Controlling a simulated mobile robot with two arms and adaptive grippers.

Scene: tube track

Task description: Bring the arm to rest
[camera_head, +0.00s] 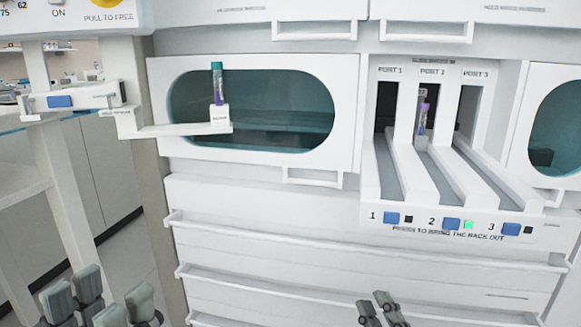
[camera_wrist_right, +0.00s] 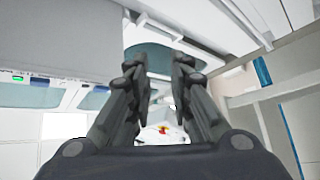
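My left gripper (camera_head: 99,298) is at the bottom left of the head view, its finger pairs apart and nothing seen between them. A teal-capped tube (camera_head: 218,86) stands upright in a small white holder (camera_head: 219,117) on a side arm. Another tube (camera_head: 423,112) with a purple part stands in port 2.
The white machine has an oval window (camera_head: 300,100), three port slots, and numbered blue buttons (camera_head: 452,224). A green light (camera_head: 469,225) shows beside button 2. Drawer fronts with protruding handles (camera_head: 300,235) lie below. A white post and a bench (camera_head: 22,182) stand at left.

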